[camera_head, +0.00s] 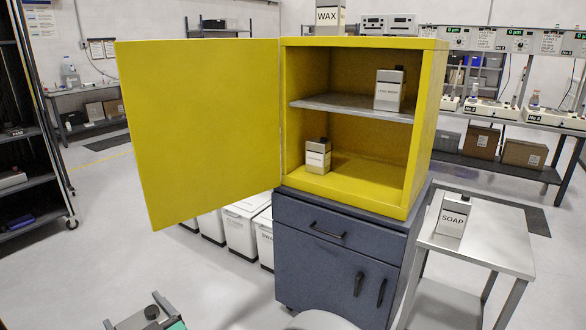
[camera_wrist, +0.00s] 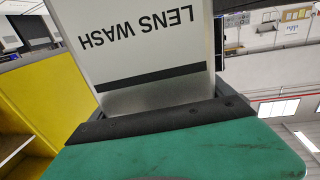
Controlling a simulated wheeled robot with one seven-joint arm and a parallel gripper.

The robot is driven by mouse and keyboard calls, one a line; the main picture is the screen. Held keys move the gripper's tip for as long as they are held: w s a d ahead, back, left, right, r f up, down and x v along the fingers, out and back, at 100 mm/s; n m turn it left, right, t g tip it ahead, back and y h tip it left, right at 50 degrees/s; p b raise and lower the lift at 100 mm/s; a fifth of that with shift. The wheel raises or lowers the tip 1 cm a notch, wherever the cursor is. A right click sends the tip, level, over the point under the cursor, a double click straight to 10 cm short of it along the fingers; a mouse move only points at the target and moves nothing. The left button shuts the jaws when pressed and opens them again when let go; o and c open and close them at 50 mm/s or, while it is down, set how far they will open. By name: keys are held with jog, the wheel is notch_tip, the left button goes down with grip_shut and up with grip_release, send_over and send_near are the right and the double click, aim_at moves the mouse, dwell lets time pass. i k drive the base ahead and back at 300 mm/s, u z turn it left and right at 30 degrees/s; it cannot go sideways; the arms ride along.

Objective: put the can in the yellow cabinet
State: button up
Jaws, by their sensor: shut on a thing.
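The yellow cabinet (camera_head: 433,110) stands on a blue drawer unit, its door (camera_head: 205,130) swung wide open to the left. My gripper (camera_head: 150,316) is at the bottom left of the head view, low in front of the door and apart from the cabinet. It is shut on a can, whose black cap (camera_head: 151,312) shows there; most of the can is cut off. In the wrist view the can (camera_wrist: 140,45) is white with a black band and reads LENS WASH, upside down in the picture. A green finger pad (camera_wrist: 190,155) with a black edge presses against it.
Inside the cabinet, one can (camera_head: 389,90) stands on the grey shelf (camera_head: 340,103) and another (camera_head: 318,156) on the floor at left. A SOAP can (camera_head: 453,215) stands on a steel side table (camera_head: 500,240). White bins (camera_head: 240,228) stand behind the door.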

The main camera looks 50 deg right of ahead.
aim_at(369, 187)
jog(key=z, duration=0.05)
jog(key=i, duration=0.7)
jog(key=z, duration=0.9)
jog(key=i, duration=0.7)
jog(key=z, duration=0.75)
